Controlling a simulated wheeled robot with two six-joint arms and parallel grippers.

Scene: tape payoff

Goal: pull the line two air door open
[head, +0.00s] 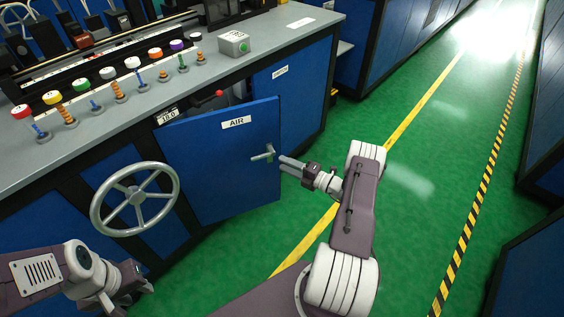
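The blue door labelled AIR (225,160) stands partly open in the head view. Its right side is swung out from the cabinet, and a dark gap shows above its top edge. A metal lever handle (263,155) sits near its right edge. My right gripper (281,163) is just right of the handle, its two pale fingers apart and pointing at it. The fingertips are very close to the handle; I cannot tell whether they touch it. My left gripper (128,293) is low at the left, away from the door, and its fingers are not clear.
A large grey handwheel (136,199) stands out left of the door. A red-tipped lever (208,101) shows in the opening. Green floor (420,150) is clear to the right.

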